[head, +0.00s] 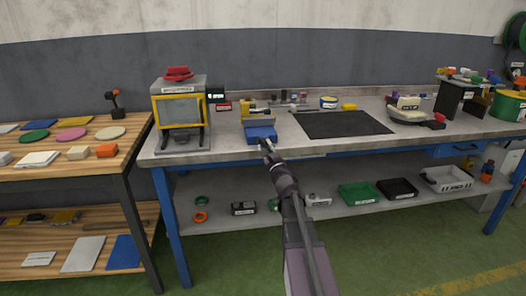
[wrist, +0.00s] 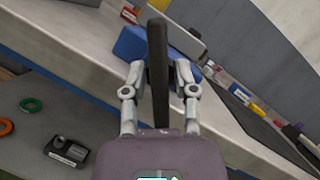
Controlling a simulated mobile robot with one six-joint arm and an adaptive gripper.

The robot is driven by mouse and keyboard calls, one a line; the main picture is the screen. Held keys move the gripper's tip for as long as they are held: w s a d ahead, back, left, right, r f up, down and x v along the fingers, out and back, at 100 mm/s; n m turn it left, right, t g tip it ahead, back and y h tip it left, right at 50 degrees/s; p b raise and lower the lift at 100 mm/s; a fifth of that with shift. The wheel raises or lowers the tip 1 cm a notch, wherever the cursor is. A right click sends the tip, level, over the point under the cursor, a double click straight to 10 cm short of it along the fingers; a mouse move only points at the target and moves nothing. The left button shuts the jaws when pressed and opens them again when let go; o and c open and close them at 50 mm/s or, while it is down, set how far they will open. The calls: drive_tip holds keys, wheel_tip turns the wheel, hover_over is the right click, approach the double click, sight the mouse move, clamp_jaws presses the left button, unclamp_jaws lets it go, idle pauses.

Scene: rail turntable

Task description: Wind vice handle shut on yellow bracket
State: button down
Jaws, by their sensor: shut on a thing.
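The blue vice (head: 260,133) with grey jaws sits at the front edge of the grey workbench, and its blue body shows in the wrist view (wrist: 132,44). A yellow piece (head: 262,112), apparently the bracket, is at the vice's jaws; how tightly it is held cannot be told. The dark vice handle (wrist: 157,50) stands upright in the wrist view, between the two fingers. My gripper (head: 266,146) is in front of the vice, shut on the handle, and also fills the lower middle of the wrist view (wrist: 158,82). The handle is mostly hidden in the head view.
A yellow-framed machine (head: 180,110) stands left of the vice. A black mat (head: 345,124) lies to the right. Small items line the bench's back. A lower shelf holds a green tray (head: 358,193) and a black tray (head: 397,188). A wooden table (head: 85,160) stands at left.

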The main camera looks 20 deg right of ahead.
drive_tip(key=m+h, duration=0.1)
drive_tip(key=m, duration=0.2)
drive_tip(key=m+h+b, duration=0.1)
drive_tip(key=m+h, duration=0.1)
drive_tip(key=m, duration=0.1)
drive_tip(key=shift+m, duration=0.4)
drive_tip(key=shift+m+h, duration=0.3)
drive_tip(key=shift+h, duration=0.1)
drive_tip(key=c, duration=0.6)
unclamp_jaws()
drive_tip(key=shift+c, duration=0.2)
drive_tip(key=shift+c, duration=0.2)
